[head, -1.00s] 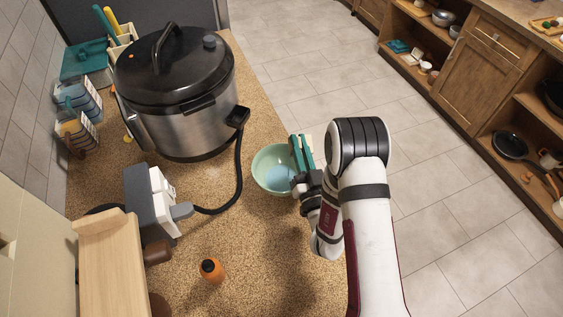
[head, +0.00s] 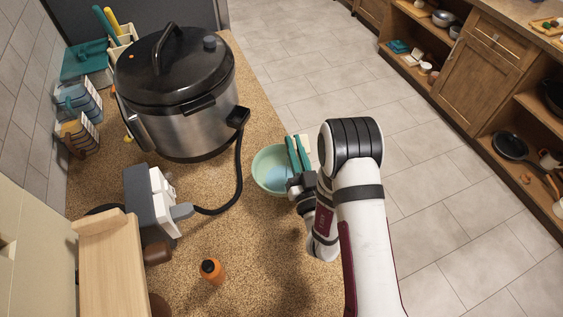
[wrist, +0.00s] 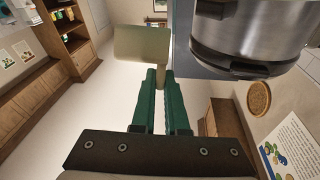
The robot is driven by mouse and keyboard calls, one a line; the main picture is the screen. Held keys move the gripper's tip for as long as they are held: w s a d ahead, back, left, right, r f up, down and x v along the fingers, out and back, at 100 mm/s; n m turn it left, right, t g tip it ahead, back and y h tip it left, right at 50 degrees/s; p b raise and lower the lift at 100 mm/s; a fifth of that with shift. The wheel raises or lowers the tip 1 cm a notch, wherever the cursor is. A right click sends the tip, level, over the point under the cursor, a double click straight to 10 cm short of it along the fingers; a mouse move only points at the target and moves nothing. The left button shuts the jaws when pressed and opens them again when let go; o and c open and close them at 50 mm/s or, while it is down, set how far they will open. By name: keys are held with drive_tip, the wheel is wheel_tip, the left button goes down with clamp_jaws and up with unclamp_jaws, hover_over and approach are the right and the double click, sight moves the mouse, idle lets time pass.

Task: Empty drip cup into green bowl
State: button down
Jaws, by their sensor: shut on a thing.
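The green bowl (head: 262,168) stands on the counter right of the big cooker, with pale blue liquid-like contents (head: 275,179) in it. My gripper (head: 297,152) is over the bowl's right side, its green fingers slanting up and away. It is shut on the drip cup, a pale cup (head: 308,144) partly hidden behind the fingers in the head view. In the wrist view, the beige cup (wrist: 142,42) sits beyond the fingertips (wrist: 160,72), which pinch its narrow tab. The wrist view is strongly rolled. I cannot see inside the cup.
The cooker (head: 178,115) with a black lid stands left of the bowl, its cord (head: 238,175) looping nearby. An orange bottle (head: 212,270) and a grey-white appliance (head: 150,205) stand nearer. The counter ends close to the bowl's right.

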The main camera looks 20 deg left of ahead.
sight(307, 145)
drive_tip(key=shift+s+a+n+y+b, duration=0.25)
drive_tip(key=shift+a+n+y+b, duration=0.1)
drive_tip(key=shift+n, duration=0.65)
idle(0.4)
drive_tip(key=w+d+m, duration=0.1)
drive_tip(key=m, duration=0.1)
drive_tip(key=w+d+m+h, duration=0.1)
drive_tip(key=d+m, duration=0.1)
drive_tip(key=shift+w+f+m, duration=0.2)
drive_tip(key=shift+m, duration=0.2)
drive_tip(key=shift+s+a+r, duration=0.1)
drive_tip(key=shift+r+m+t+h, duration=0.25)
drive_tip(key=shift+r+m+t, duration=0.05)
drive_tip(key=shift+m, duration=0.3)
drive_tip(key=shift+w+d+r+m, duration=0.1)
drive_tip(key=shift+w+d+m, duration=0.3)
drive_tip(key=shift+m, duration=0.4)
drive_tip(key=w+d+f+m+h+p, duration=0.2)
drive_tip(key=w+d+f+m, duration=0.3)
drive_tip(key=m, duration=0.7)
drive_tip(key=shift+w+d+f+m+g+h, duration=0.4)
drive_tip(key=shift+d+f, duration=0.55)
drive_tip(key=shift+d, duration=0.3)
